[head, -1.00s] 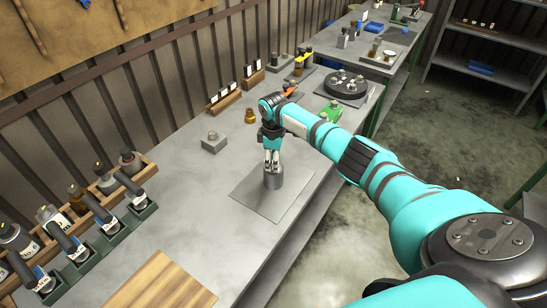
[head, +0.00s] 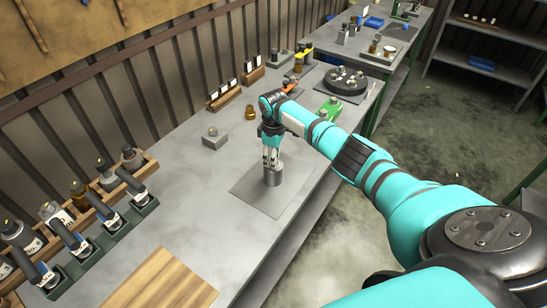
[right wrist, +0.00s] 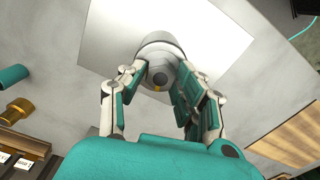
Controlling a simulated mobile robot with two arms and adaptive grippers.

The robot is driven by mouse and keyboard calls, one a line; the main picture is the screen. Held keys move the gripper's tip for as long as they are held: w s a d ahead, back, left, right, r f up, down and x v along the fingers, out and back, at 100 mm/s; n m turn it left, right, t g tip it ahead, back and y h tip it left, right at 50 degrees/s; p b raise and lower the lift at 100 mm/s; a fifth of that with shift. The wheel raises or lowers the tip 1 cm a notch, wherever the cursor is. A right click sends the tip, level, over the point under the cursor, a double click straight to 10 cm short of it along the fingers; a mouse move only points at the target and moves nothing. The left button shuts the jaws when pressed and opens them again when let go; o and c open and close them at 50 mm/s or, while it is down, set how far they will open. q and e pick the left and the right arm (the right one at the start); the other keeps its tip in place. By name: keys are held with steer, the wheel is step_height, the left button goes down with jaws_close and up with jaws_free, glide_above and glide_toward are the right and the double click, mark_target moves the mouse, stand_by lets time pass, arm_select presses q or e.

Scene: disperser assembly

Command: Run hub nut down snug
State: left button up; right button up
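The hub (head: 274,177) is a short grey cylinder standing upright on a thin grey plate (head: 250,200). My right gripper (head: 271,162) points down right over the hub's top. In the right wrist view the hub (right wrist: 160,42) sits between and beyond my fingertips (right wrist: 161,72). A round grey nut-like part (right wrist: 160,76) with a dark centre and a small yellow mark lies between the two fingers. The fingers stand apart on either side of it; whether the pads touch it cannot be told. My left gripper is not in view.
A grey block (head: 214,139) and a brass fitting (head: 250,113) stand behind the gripper. Racked bottles and tools (head: 78,225) line the left; a wooden board (head: 160,284) lies in front. A black disc with parts (head: 347,79) and a green part (head: 329,110) lie farther back.

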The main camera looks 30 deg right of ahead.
steer(key=shift+o, duration=1.4)
steer(key=shift+r, duration=0.1)
step_height(320, 180, up, 12)
